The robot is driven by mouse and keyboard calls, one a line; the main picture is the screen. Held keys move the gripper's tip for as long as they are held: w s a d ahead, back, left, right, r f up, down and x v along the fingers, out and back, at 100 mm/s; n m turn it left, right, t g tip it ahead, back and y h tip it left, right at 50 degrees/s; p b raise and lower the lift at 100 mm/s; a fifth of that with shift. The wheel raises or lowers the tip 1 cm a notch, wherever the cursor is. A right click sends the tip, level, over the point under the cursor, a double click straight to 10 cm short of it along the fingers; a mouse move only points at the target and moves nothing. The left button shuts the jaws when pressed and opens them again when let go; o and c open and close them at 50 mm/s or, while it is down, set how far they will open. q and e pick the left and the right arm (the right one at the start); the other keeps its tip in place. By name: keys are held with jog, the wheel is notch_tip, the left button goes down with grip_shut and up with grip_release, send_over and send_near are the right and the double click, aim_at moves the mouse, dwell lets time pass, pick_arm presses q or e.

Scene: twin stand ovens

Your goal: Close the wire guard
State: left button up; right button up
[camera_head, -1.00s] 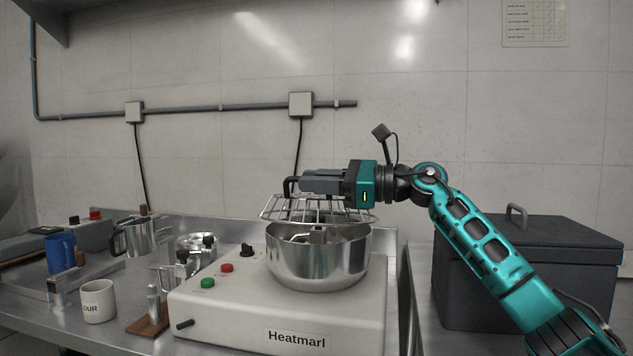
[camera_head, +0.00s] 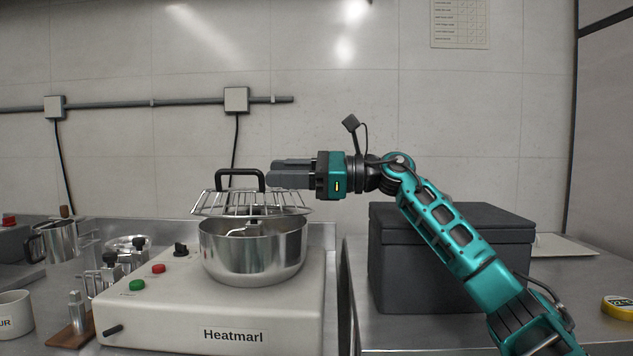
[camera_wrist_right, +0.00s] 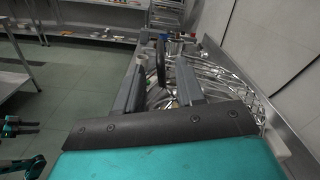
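The wire guard (camera_head: 280,201), a round wire rack with a black handle (camera_head: 241,176), lies roughly level over the steel mixer bowl (camera_head: 254,255). I cannot tell whether its wires touch the rim. My right gripper (camera_head: 270,174) is to the right of the handle, with its fingers apart and pointing left. In the right wrist view, the handle (camera_wrist_right: 161,62) appears between and beyond the two separated fingers, with the guard's curved wires beneath. Nothing is held. Teal and dark parts at the wrist view's left edge may be my left arm; its gripper is unclear.
The bowl sits on the white Heatmarl base (camera_head: 230,310) with red and green buttons. A dark lidded box (camera_head: 450,255) stands to the right, behind my right arm. Metal jugs (camera_head: 55,240) and a white mug (camera_head: 14,315) are on the left. The wall is behind.

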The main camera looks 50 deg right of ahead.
pick_arm(q)
jog(key=shift+w+d+f+h+b, duration=0.2)
jog(key=shift+w+d+h+b, duration=0.25)
jog(key=shift+b, duration=0.65)
pick_arm(e)
jog(key=v, duration=0.6)
jog(key=shift+s+d, duration=0.15)
jog(key=shift+s, duration=0.05)
pick_arm(q)
jog(key=shift+s, duration=0.1)
